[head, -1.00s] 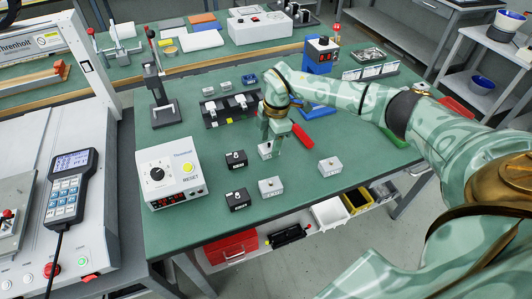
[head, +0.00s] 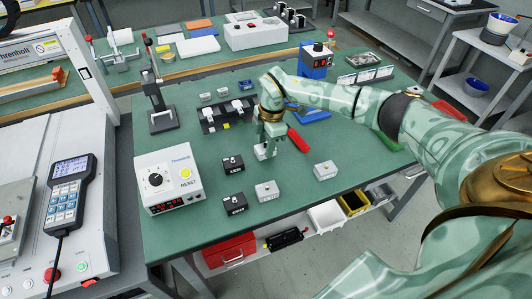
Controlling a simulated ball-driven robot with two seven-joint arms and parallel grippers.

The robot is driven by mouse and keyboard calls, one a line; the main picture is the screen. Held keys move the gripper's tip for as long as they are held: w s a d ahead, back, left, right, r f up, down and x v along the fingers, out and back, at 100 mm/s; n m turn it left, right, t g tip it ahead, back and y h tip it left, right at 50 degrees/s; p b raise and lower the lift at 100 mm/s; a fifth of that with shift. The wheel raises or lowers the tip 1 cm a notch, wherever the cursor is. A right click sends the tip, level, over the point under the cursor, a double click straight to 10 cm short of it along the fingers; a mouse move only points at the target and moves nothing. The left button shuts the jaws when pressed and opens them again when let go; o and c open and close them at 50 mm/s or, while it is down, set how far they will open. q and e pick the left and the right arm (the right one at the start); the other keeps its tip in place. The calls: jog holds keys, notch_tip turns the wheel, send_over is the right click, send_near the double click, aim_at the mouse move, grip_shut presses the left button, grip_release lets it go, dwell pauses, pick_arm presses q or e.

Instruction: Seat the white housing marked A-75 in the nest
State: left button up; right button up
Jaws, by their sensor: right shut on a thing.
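My right gripper (head: 267,142) points down over the green bench and is shut on a small white housing (head: 263,153). The fingers cover part of it, and I cannot tell whether it touches the bench. A pale housing (head: 267,191) and another pale housing (head: 326,170) stand nearer the front edge. Two black housings (head: 233,165) (head: 235,204) stand to the left of them. The labels are too small to read, so I cannot tell which is A-75. A black fixture (head: 213,124) with white parts, possibly the nest, lies behind and left of the gripper. My left gripper is out of view.
A white control box (head: 167,180) with a yellow button stands at the left. A black press stand (head: 160,118) is behind it. A red-handled tool (head: 299,140) lies just right of the gripper. A blue box (head: 317,62) stands at the back. Bare bench lies between fixture and control box.

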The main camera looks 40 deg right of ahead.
jog(key=shift+r+p, duration=1.9)
jog(key=shift+r, duration=0.8)
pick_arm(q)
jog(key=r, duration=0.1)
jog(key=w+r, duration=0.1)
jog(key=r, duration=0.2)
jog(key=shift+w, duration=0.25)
pick_arm(e)
jog(key=shift+f, duration=0.1)
